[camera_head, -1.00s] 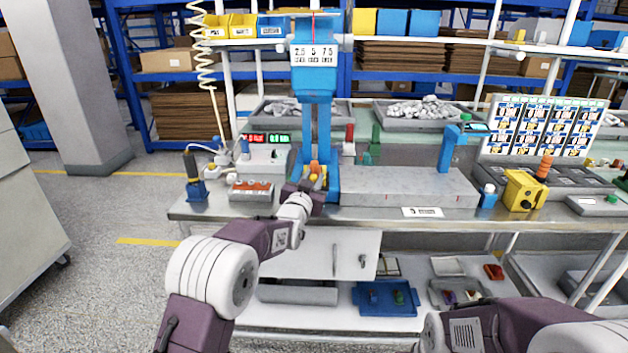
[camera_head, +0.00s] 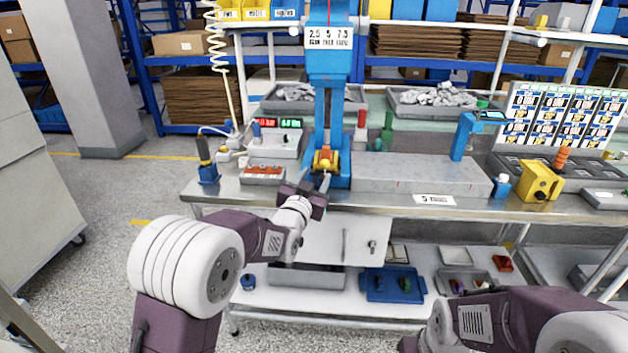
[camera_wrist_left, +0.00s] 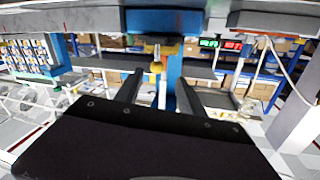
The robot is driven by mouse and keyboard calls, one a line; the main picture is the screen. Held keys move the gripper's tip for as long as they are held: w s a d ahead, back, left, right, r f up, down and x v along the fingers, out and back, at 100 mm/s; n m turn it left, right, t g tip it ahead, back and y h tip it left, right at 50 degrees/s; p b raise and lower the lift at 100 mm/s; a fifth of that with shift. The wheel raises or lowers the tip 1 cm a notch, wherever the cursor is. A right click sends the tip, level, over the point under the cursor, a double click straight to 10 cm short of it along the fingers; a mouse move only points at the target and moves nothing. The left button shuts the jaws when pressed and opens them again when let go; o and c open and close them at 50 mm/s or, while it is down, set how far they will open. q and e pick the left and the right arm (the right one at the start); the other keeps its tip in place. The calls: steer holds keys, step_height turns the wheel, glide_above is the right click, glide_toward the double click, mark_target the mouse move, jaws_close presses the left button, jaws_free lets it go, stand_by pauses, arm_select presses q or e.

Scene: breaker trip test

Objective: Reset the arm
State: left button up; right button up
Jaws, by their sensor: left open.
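My left gripper (camera_head: 314,184) is open at the bench's front edge, just in front of the base of the blue test stand (camera_head: 334,105). A small yellow fixture with an orange-red top (camera_head: 326,159) sits on that base, just beyond the fingertips. In the left wrist view, the two dark fingers (camera_wrist_left: 160,92) stand apart with nothing clearly held between them, and a yellow part (camera_wrist_left: 156,67) shows beyond them. My right arm shows at the bottom right, but its gripper is out of view.
The grey bench (camera_head: 400,204) carries a control box with red and green displays (camera_head: 274,140), a grey block (camera_head: 420,175) and a yellow block (camera_head: 541,183). A blue tray (camera_head: 380,292) lies on the lower shelf. The floor at left is clear.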

arm_select(q)
steer(key=shift+s+a, duration=0.1)
steer(key=shift+s, duration=0.3)
